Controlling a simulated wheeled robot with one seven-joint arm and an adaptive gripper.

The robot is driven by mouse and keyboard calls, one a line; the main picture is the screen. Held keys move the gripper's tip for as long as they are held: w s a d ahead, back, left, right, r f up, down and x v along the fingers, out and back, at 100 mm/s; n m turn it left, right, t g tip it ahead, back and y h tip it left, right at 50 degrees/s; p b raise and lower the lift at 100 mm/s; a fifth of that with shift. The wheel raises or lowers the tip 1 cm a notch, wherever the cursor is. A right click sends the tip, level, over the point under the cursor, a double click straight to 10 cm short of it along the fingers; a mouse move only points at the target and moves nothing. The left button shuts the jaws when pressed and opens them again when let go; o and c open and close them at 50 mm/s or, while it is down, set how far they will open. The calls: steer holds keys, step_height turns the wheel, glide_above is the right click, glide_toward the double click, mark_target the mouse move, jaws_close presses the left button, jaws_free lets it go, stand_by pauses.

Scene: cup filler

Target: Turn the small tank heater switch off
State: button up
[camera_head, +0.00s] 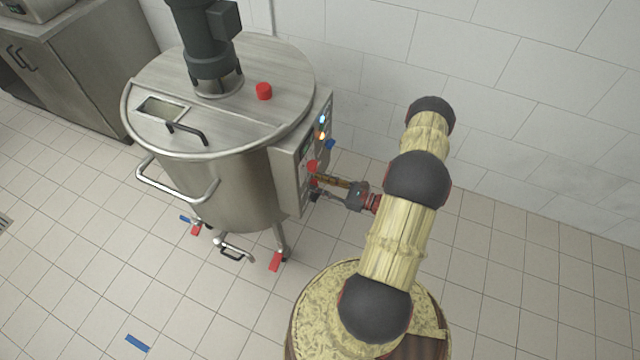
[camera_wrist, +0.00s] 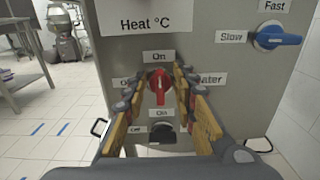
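The steel tank (camera_head: 240,180) stands left of my arm in the head view, with a control box (camera_head: 291,165) on its right side. In the wrist view, a red switch (camera_wrist: 159,86) sits below the "Heat °C" label (camera_wrist: 146,21). Its handle stands upright, pointing to the "On" label (camera_wrist: 157,57). My gripper (camera_wrist: 158,98) is open, its fingers on either side of the red switch. I cannot tell whether they touch it. The fingers partly cover the labels left and right of the switch; "ater" is readable on the right.
A black switch (camera_wrist: 161,131) with its own "On" label sits just below, between the fingers. A blue switch (camera_wrist: 276,38) marked "Slow" and "Fast" is at the upper right. The wall (camera_head: 510,110) is behind; a steel cabinet (camera_head: 70,60) stands at the left.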

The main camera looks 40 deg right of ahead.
steer(key=shift+c, duration=1)
jaws_close()
steer(key=shift+n, duration=0.4)
steer(key=n, duration=0.4)
steer(key=n+b, duration=0.1)
steer(key=n, duration=0.1)
steer(key=shift+s+a+f+n, duration=0.1)
steer(key=shift+a+f+n, duration=0.1)
steer(key=shift+a+n, duration=0.1)
steer(key=n, duration=0.1)
steer(key=n+b, duration=0.1)
steer(key=n, duration=0.3)
steer(key=shift+s+a+f+b, duration=0.1)
steer(key=shift+a+f+b, duration=0.1)
steer(key=shift+f+b, duration=0.1)
steer(key=n+b, duration=0.1)
steer(key=n, duration=0.4)
steer(key=shift+f+b, duration=0.2)
steer(key=shift+b, duration=0.15)
steer(key=shift+a+n, duration=0.1)
steer(key=shift+n, duration=0.3)
